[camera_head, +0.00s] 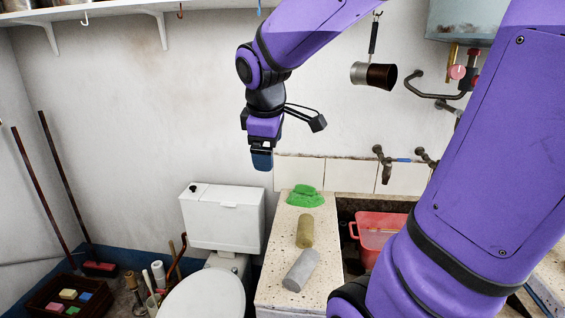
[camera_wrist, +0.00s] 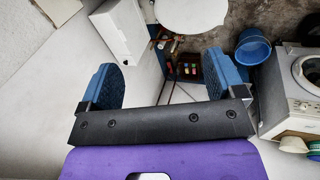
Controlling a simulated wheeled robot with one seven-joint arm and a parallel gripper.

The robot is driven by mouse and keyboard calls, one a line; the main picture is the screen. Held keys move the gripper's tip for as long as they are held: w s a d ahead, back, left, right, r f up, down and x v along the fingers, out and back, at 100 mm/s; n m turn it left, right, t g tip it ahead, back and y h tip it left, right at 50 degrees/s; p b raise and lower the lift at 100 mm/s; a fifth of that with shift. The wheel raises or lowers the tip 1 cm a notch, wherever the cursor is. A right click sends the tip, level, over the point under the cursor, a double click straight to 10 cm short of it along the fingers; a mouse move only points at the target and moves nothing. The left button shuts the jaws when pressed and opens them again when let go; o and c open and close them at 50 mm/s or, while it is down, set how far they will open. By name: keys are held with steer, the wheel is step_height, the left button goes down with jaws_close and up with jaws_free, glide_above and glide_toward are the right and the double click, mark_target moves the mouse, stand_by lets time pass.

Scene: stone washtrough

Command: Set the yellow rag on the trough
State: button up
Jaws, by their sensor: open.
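A dull yellow rolled cloth (camera_head: 305,231), which looks like the yellow rag, lies on the speckled stone ledge of the trough (camera_head: 268,291). It lies between a crumpled green rag (camera_head: 305,196) behind it and a grey rolled cloth (camera_head: 300,270) in front. My gripper (camera_head: 262,160) hangs in the air above and left of the ledge, well apart from all three. In the wrist view my gripper (camera_wrist: 161,82) shows its two blue fingers wide apart with nothing between them. The wrist view does not show the yellow rag.
A red basin (camera_head: 375,236) sits in the trough's hollow, right of the ledge. A toilet (camera_head: 222,217) stands left of the trough. A metal mug (camera_head: 372,75) hangs on the wall near taps (camera_head: 386,165). A shelf (camera_head: 130,12) runs along the top left.

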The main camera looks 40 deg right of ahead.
steer(key=s+a+r+m+t+y, duration=0.2)
steer(key=s+a+m, duration=0.5)
steer(key=s, duration=0.5)
steer(key=shift+s+r+y, duration=0.3)
steer(key=shift+s+r, duration=0.05)
steer(key=shift+r, duration=0.05)
stand_by(0.4)
